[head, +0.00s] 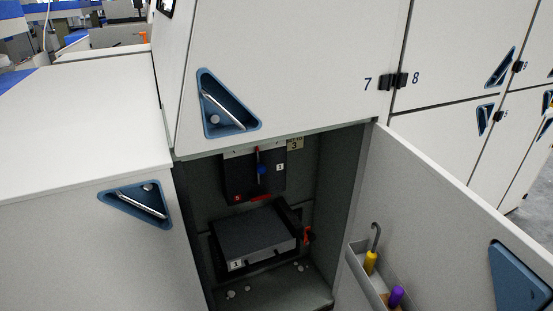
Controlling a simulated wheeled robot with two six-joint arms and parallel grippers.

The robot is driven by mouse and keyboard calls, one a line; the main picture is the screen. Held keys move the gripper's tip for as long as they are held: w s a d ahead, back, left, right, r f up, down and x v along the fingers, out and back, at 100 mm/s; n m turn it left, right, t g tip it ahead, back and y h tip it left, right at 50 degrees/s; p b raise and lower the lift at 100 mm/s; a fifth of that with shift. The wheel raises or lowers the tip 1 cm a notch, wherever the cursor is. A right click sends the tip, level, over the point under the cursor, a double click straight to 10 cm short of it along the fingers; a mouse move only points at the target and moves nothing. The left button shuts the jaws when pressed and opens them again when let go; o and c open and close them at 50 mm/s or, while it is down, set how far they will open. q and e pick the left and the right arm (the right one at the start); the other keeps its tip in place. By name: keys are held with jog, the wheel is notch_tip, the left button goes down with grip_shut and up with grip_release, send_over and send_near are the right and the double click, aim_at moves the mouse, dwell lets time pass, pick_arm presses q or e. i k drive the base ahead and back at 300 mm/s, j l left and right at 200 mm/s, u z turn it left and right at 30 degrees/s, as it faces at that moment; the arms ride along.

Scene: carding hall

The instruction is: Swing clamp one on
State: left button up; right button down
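The clamp cannot be told for certain. Whether these red parts are clamps, swung on or off, is too small to tell. Neither of my grippers is in view.
The open door (450,210) swings out to the right. Its tray (372,280) holds a yellow-handled hook (371,260) and a purple-handled tool (396,296). Small pale bits (232,294) lie on the compartment floor (285,290). Closed white panels (290,70) surround the opening.

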aim_at(310, 240)
jog(key=i, duration=0.15)
jog(key=i+z, duration=0.2)
jog(key=z, duration=0.25)
jog(key=i+j+z, duration=0.1)
jog(key=z, duration=0.35)
jog(key=i+j, duration=0.05)
jog(key=i, duration=0.05)
